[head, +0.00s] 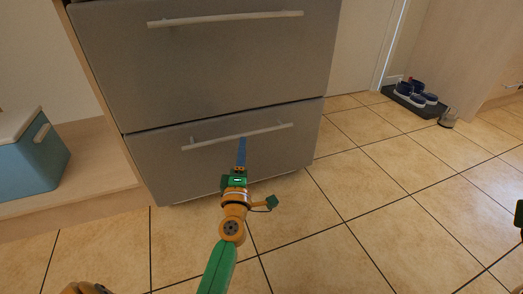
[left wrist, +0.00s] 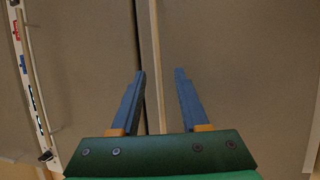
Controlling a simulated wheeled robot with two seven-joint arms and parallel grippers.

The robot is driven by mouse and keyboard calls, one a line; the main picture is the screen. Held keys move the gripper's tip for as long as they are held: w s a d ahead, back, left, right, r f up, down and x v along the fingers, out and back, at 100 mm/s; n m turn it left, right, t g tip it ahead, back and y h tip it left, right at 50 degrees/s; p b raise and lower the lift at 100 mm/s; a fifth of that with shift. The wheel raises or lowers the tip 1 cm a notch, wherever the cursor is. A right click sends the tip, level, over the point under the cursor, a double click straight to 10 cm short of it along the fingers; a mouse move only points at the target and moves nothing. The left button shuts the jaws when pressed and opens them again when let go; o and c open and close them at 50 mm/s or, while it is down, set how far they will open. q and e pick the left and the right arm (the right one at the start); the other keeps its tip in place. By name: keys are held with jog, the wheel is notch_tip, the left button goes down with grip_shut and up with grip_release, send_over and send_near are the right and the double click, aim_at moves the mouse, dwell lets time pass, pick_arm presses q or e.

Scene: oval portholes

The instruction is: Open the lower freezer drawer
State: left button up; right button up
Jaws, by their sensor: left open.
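The lower freezer drawer (head: 170,170) is a grey metal front, shut flush under the upper drawer (head: 200,70). Its long pale bar handle (head: 205,143) runs across near its top. My left gripper (head: 241,150) reaches the middle of this handle from the front. In the left wrist view, the bar (left wrist: 156,60) runs up the picture and passes between the two blue fingers of my left gripper (left wrist: 159,80), which are apart. I cannot tell whether a finger touches the bar. My right gripper is not clearly in view; only a dark green part shows at the right edge.
A blue box (head: 30,165) with a pale lid stands on a low wooden ledge at the left. The tiled floor in front of the drawer is clear.

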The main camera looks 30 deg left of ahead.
aim_at(244, 135)
pick_arm(q)
jog(key=x, duration=0.6)
jog(key=shift+s+a+r+b, duration=0.1)
jog(key=shift+r+b, duration=0.1)
jog(key=shift+b, duration=0.15)
grip_shut()
dwell(0.9)
